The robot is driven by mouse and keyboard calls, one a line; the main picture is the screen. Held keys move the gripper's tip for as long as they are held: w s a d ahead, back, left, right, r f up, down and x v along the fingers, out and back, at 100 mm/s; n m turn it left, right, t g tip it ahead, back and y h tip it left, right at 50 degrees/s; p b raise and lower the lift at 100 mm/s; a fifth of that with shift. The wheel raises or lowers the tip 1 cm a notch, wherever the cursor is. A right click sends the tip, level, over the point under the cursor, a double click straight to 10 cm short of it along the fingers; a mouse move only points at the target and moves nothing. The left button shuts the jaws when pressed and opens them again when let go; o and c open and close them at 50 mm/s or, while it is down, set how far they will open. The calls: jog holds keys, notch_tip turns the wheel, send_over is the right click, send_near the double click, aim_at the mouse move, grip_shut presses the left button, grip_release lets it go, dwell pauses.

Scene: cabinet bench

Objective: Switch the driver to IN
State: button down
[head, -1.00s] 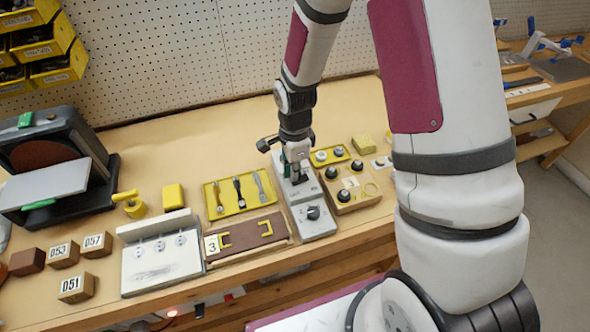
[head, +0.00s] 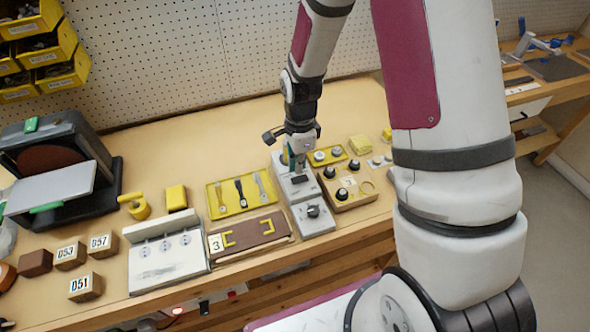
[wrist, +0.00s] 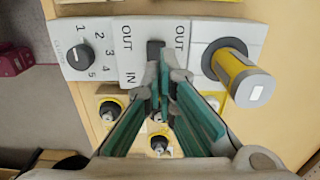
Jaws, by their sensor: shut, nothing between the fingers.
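A light grey switch panel (wrist: 200,35) carries OUT and IN labels. A black switch piece (wrist: 155,48) stands level with the OUT labels in the wrist view. IN shows lower on the left side; the lower right of the panel is hidden by my fingers. My gripper (wrist: 163,72) is shut and empty, its teal fingertips just beside the black piece; I cannot tell whether they touch it. In the head view my gripper (head: 297,168) points down over the panel (head: 281,165), near the black piece (head: 299,180).
A numbered dial (wrist: 77,57) adjoins the panel, and a yellow cylinder with a grey end (wrist: 240,75) stands on the other side. In the head view a wooden knob box (head: 348,196) is close on the right. A yellow tool tray (head: 227,207) is on the left.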

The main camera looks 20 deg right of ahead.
aim_at(297, 177)
notch_tip(297, 177, up, 11)
jog(key=shift+w+b, duration=0.15)
jog(key=shift+b, duration=0.25)
